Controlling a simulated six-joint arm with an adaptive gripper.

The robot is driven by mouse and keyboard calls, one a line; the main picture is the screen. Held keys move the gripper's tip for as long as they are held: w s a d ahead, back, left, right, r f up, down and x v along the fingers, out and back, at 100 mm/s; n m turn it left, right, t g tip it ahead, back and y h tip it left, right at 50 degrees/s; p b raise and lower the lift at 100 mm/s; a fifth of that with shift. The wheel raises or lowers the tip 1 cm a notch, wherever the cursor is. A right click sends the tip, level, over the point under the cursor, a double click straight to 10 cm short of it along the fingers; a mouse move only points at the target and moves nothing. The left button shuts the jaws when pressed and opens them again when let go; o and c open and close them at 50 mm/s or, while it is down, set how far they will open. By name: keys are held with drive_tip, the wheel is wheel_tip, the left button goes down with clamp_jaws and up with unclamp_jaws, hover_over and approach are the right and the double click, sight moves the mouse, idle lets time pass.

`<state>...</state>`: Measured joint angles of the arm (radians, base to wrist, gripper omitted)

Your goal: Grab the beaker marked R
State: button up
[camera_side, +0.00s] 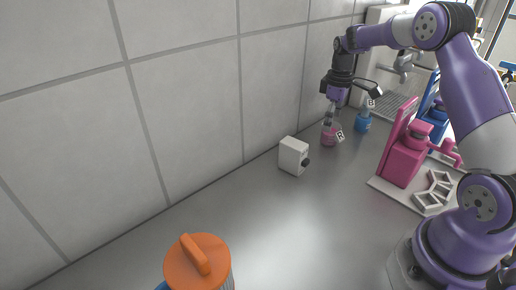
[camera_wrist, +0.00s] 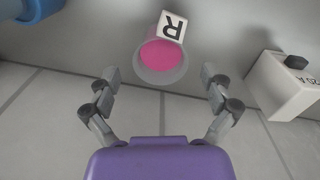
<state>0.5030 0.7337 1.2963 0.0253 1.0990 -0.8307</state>
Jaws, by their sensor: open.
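The beaker marked R (camera_side: 330,137) stands on the grey counter near the tiled wall, with pink liquid and a white R tag. In the wrist view the R beaker (camera_wrist: 162,62) shows at the top centre, ahead of and between the fingers. My gripper (camera_side: 330,115) is above the beaker in the side view, pointing down. In the wrist view my gripper (camera_wrist: 160,80) has its two fingers wide apart with nothing between them. Whether the fingertips reach beside the beaker is hard to tell.
A blue beaker marked B (camera_side: 363,122) stands to the right of the R beaker. A white box with a black knob (camera_side: 293,156) sits to the left. A pink apparatus (camera_side: 403,160) is on the right, and an orange-lidded container (camera_side: 197,262) is in front. The middle counter is clear.

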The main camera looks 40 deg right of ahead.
sight(331, 133)
wheel_tip(331, 133, down, 5)
drive_tip(key=shift+s+r, duration=0.1)
drive_tip(key=shift+s, duration=0.05)
drive_tip(key=c, duration=1.3)
drive_tip(key=shift+r, duration=0.1)
